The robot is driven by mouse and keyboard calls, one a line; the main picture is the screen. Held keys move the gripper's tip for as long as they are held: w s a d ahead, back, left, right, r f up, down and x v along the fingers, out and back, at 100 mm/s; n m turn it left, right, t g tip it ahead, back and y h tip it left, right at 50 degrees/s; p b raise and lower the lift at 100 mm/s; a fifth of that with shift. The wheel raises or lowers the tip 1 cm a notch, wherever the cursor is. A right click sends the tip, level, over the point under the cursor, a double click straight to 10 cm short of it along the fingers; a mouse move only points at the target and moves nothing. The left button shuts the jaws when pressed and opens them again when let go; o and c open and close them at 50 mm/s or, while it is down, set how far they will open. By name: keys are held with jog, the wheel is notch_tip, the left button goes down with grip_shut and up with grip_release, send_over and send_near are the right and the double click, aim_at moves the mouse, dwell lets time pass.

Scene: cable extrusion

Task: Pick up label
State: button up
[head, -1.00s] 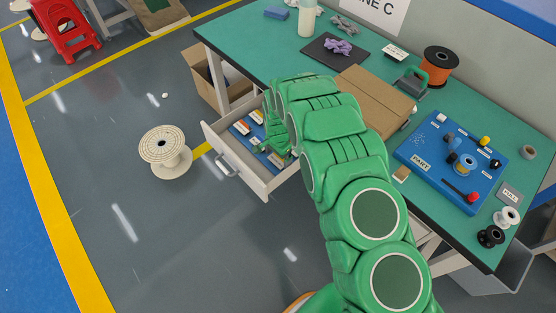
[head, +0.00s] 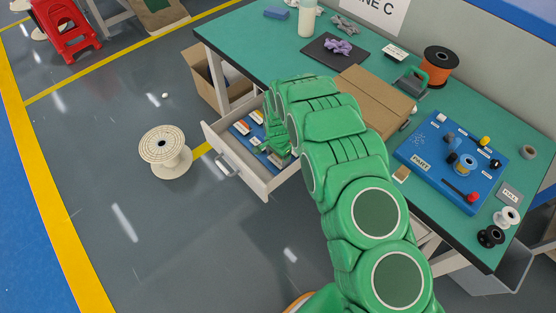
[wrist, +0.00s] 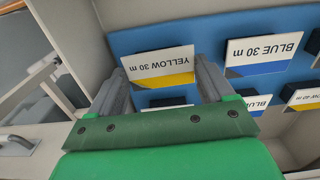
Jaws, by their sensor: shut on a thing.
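The label reading "YELLOW 30 m" (wrist: 160,62), white with a yellow strip, is between the two grey fingers of my gripper (wrist: 159,76) in the wrist view. My gripper is shut on it at its left and right edges. The lettering appears upside down. Behind it lies the blue liner (wrist: 198,28) of the open drawer. A "BLUE 30 m" label (wrist: 265,52) lies to the right. In the head view my gripper (head: 277,151) is in the drawer area, and my arm hides part of it.
The open drawer (head: 234,170) juts out from the green workbench (head: 262,42). More labels lie close by, including a partly hidden one (wrist: 168,102). A cardboard box (head: 375,100) and blue part board (head: 435,180) stand on the bench. A cable spool (head: 165,152) stands on the floor.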

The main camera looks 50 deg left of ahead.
aim_at(278, 160)
jog(key=shift+r, duration=0.1)
jog(key=shift+r, duration=0.8)
notch_tip(278, 160, up, 2)
jog(key=shift+r, duration=0.1)
jog(key=s+d+r, duration=0.7)
jog(key=d+r, duration=0.2)
jog(key=d, duration=0.3)
jog(key=shift+s+r, duration=0.15)
jog(key=shift+r, duration=0.1)
